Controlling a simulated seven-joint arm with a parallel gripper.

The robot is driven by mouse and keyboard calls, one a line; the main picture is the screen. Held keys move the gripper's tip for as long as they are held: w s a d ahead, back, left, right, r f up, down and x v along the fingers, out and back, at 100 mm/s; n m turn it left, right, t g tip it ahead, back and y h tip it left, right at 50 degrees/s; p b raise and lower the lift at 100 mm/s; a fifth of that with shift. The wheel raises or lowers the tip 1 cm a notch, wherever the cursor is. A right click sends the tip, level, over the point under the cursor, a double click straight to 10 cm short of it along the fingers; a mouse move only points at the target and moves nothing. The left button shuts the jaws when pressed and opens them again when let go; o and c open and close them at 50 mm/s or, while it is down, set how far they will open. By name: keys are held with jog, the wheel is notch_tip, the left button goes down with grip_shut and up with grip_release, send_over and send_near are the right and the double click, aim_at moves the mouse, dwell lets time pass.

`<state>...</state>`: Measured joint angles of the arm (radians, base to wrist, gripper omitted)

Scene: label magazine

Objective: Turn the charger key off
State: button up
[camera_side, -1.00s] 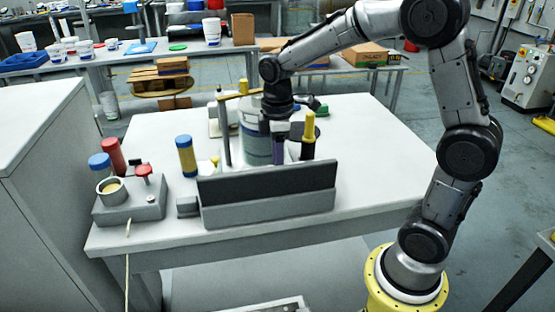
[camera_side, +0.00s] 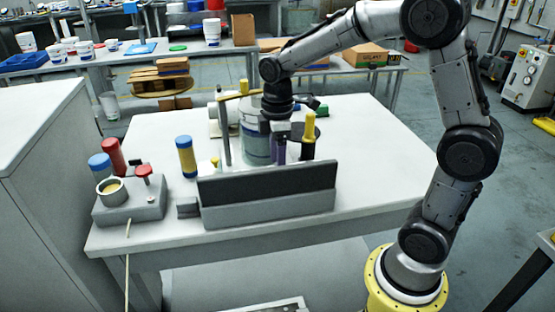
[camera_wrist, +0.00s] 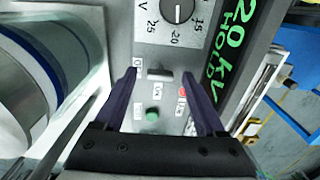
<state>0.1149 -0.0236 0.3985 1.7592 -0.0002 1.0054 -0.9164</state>
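In the wrist view, the charger's grey panel (camera_wrist: 168,52) lies below my gripper. A small dark bar (camera_wrist: 158,75), which looks like the key, sits under the dial between small white labels. My gripper (camera_wrist: 160,74) is open, its two purple fingers on either side of this bar, with a visible gap on both sides. I cannot tell whether the fingertips are down at the key's height. In the side view my gripper (camera_side: 279,152) points down behind the dark upright board; the key is hidden there.
The panel also has a black dial (camera_wrist: 178,9), a green button (camera_wrist: 152,114), a small red light (camera_wrist: 182,92) and a "20 kV HOLD" display (camera_wrist: 228,45). A large cylinder (camera_wrist: 32,75) stands close on the left. The board (camera_side: 268,186) and a yellow-topped post (camera_side: 309,138) stand near my gripper.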

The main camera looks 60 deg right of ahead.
jog(key=shift+r, duration=0.1)
notch_tip(320, 180, up, 14)
dwell(0.5)
jog(key=s+a+r+t, duration=0.3)
jog(key=s, duration=0.8)
jog(key=s+a+f+m+t, duration=0.1)
jog(key=s+f+m+t, duration=0.1)
jog(key=s+f+m, duration=0.5)
notch_tip(320, 180, down, 2)
jog(key=shift+s+f+m+t, duration=0.25)
jog(key=shift+m+t, duration=0.05)
jog(key=shift+m, duration=0.8)
